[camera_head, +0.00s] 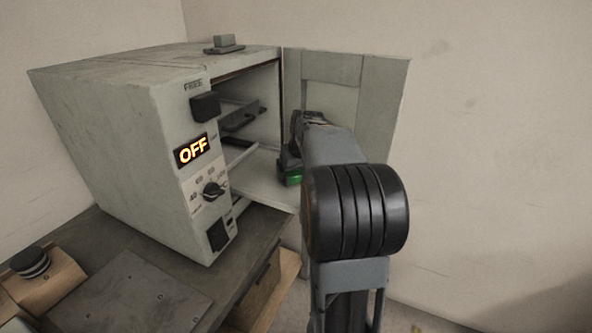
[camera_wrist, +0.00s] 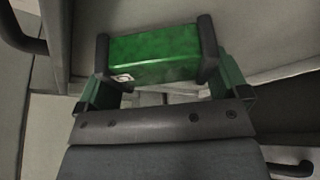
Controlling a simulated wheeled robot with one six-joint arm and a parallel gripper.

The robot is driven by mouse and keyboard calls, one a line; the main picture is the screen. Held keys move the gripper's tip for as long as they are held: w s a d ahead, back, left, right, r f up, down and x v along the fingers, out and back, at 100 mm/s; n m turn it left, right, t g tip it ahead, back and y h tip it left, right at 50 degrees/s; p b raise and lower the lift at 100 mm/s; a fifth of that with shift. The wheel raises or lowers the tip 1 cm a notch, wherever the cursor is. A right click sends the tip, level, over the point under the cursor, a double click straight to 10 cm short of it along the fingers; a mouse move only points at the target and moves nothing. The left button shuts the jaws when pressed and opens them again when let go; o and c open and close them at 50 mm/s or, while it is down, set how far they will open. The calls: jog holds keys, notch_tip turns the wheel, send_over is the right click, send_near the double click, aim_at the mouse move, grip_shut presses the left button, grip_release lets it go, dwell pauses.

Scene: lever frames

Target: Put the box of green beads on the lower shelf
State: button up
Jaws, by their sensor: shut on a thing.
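The box of green beads (camera_wrist: 155,55) is a green block with a small pale label, held between both fingers of my gripper (camera_wrist: 157,58) in the wrist view. In the head view the green box (camera_head: 292,180) shows small at the end of my arm, in front of the cabinet's opening near its lower part. My gripper (camera_head: 291,167) is shut on it and partly hidden by my arm. The lower shelf (camera_head: 255,177) is a pale surface low inside the cabinet, just left of the box. I cannot tell whether the box touches it.
The grey cabinet (camera_head: 110,115) has a lit OFF display (camera_head: 193,150), a dial (camera_head: 212,191) and dark buttons. Its door (camera_head: 385,105) stands open on the right, close to my arm. A dark handled tray (camera_head: 243,117) sits higher inside. A round black knob (camera_head: 30,262) is at lower left.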

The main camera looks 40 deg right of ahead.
jog(key=shift+f, duration=0.15)
jog(key=o, duration=0.6)
jog(key=shift+o, duration=0.2)
jog(key=p+v, duration=0.2)
jog(key=v, duration=1)
jog(key=s+a+f+n, duration=0.1)
jog(key=s+a+f, duration=0.3)
jog(key=a, duration=0.3)
jog(key=s+a+f+n+g+y, duration=0.1)
jog(key=s+a+f, duration=0.3)
jog(key=a+f, duration=0.3)
jog(key=s+a+f+n, duration=0.1)
jog(key=s+a+f, duration=0.4)
jog(key=a, duration=0.3)
jog(key=shift+f, duration=0.15)
